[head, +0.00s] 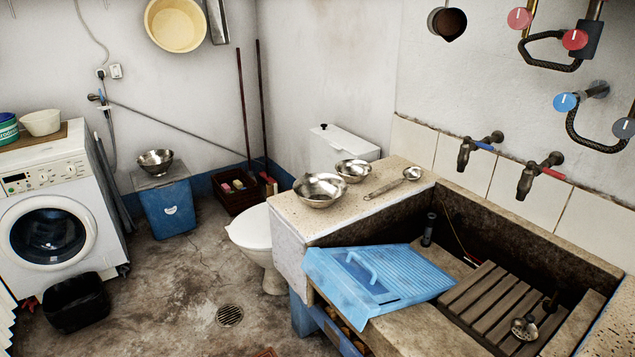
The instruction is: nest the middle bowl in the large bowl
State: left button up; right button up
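Three shiny metal bowls stand upright and apart. One metal bowl (320,190) is on the stone ledge left of the trough and looks bigger than the second metal bowl (353,170) just behind it to the right. The third metal bowl (155,162) sits on a blue bin, farther away at the left. Its distance makes its size hard to compare, so I cannot tell surely which bowl is the large one and which the middle one. No bowl is inside another. Neither of my grippers is in view.
A metal ladle (393,183) lies on the ledge (290,215) right of the two bowls. A blue washboard (405,277) lies across the trough's left edge. The blue bin (168,208) stands between the washing machine (55,215) and the toilet (252,232). Open floor lies in front.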

aim_at(316, 190)
jog(key=i+j, duration=0.2)
jog(key=j, duration=0.15)
jog(key=i+j+z, duration=0.15)
jog(key=i+j, duration=0.2)
jog(key=j, duration=0.35)
jog(key=i+j+z, duration=0.15)
jog(key=j, duration=0.2)
jog(key=i+j, duration=0.2)
jog(key=j, duration=0.15)
jog(key=i+j+z, duration=0.15)
jog(key=j, duration=0.25)
jog(key=i+j, duration=0.15)
jog(key=j, duration=0.25)
jog(key=i+j+z, duration=0.15)
jog(key=j, duration=0.25)
jog(key=i+j, duration=0.15)
jog(key=j+z, duration=0.2)
jog(key=z, duration=0.3)
jog(key=i+j+z, duration=0.15)
jog(key=j+z, duration=0.4)
jog(key=j, duration=0.25)
jog(key=i+j, duration=0.1)
jog(key=j, duration=0.45)
jog(key=i+j+z, duration=0.15)
jog(key=j, duration=0.95)
jog(key=z, duration=0.05)
